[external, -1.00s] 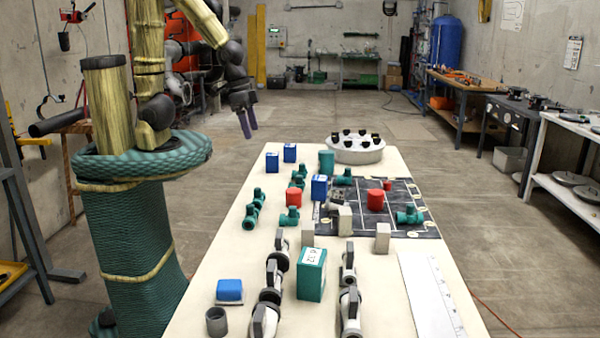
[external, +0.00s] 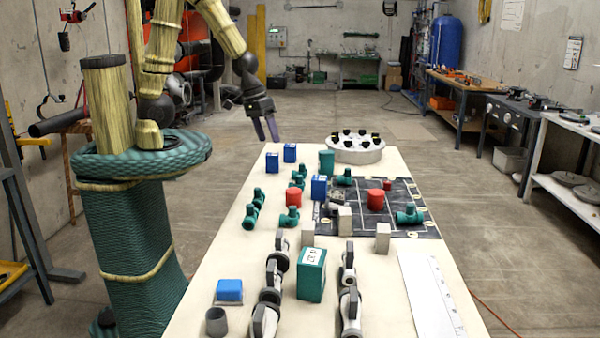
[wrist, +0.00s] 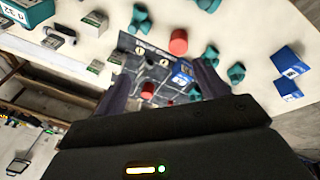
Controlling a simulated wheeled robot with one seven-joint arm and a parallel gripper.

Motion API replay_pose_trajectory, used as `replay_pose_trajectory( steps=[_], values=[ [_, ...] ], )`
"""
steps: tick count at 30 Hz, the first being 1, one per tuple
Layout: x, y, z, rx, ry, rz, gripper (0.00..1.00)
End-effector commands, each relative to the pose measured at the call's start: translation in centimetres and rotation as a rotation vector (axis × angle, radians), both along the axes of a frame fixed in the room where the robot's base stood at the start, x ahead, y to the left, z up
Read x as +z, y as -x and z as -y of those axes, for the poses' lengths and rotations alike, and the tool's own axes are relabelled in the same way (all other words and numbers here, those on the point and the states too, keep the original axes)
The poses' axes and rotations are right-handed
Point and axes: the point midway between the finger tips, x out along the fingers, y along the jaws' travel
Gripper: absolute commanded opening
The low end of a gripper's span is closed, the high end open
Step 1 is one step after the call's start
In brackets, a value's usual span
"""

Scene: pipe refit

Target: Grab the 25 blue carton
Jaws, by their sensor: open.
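Three blue cartons with white labels stand on the cream table: one at the far left corner (external: 272,164), one just behind it (external: 290,153), and one beside the dark mat (external: 319,188). In the wrist view one blue carton (wrist: 178,68) shows between my fingers, and two more (wrist: 290,58) (wrist: 287,89) are at right. Their numbers are too small to read surely. My gripper (external: 266,130) is open and empty, in the air above the table's far left end, its fingers pointing down. It also shows in the wrist view (wrist: 165,78).
Red cylinders (external: 293,198) and green pipe fittings (external: 289,217) stand near the cartons. A green canister (external: 326,162) and a white round holder (external: 357,150) stand behind. A large green box (external: 311,275) and valves stand nearer the front.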

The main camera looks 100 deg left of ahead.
Motion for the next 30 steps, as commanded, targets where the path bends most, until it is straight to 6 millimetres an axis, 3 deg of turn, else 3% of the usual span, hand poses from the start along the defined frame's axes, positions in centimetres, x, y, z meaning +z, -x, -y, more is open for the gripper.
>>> replay_pose_trajectory(
  steps=[6,14,19,24,30],
  values=[
    [-2.8,-2.0,-0.9,0.377,0.205,0.035,0.73],
    [-3.7,-4.7,-2.0,0.837,0.525,0.095,0.73],
    [-2.6,-6.6,-3.4,1.141,0.784,0.138,0.73],
    [-0.3,-8.2,-5.6,1.407,1.058,0.183,0.73],
    [2.1,-9.1,-7.8,1.588,1.284,0.215,0.73]
  ],
)
